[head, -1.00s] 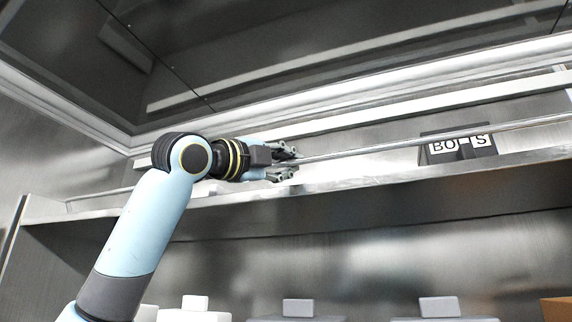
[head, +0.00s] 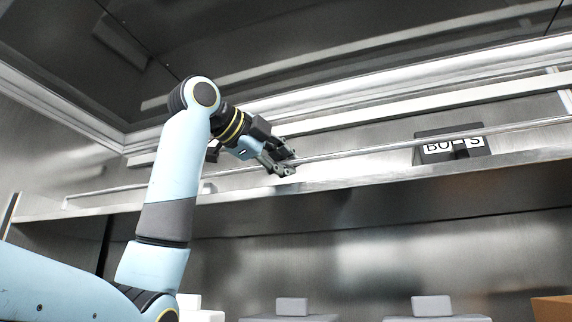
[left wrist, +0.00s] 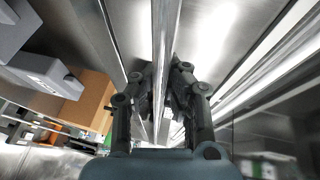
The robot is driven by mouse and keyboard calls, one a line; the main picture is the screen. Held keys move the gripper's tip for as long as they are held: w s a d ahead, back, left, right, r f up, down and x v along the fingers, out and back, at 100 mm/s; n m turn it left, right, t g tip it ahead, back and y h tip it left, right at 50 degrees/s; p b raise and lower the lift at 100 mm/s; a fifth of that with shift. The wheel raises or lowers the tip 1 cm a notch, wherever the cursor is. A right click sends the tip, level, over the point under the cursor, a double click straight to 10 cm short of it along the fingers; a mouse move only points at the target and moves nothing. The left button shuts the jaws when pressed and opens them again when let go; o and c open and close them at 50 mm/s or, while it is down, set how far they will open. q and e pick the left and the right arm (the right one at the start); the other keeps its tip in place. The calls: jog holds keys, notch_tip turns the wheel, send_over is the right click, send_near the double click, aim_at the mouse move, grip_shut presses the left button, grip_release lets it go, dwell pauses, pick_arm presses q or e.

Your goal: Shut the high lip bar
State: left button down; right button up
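The high lip bar (head: 380,149) is a thin metal rod running along the front of the upper shelf, slanting up to the right in the head view. My left gripper (head: 287,164) is at the rod, tilted down to the right, with its dark fingers around it. In the left wrist view the rod (left wrist: 158,62) passes between the two fingertips (left wrist: 163,76). They are close together on either side of it and look shut on it. The exact contact is partly hidden. My right gripper is not in view.
Behind the rod stands a dark bin with a "BOLTS" label (head: 437,147) on the upper shelf (head: 350,181). Below are grey boxes (head: 430,306) and an orange-brown box (head: 553,308). A metal wall is behind and a dark ceiling panel above.

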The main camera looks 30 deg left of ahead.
pick_arm(q)
jog(key=shift+f, duration=0.1)
jog(key=c, duration=1.3)
grip_release()
jog(key=shift+s, duration=0.1)
jog(key=shift+c, duration=0.2)
jog(key=v, duration=1.2)
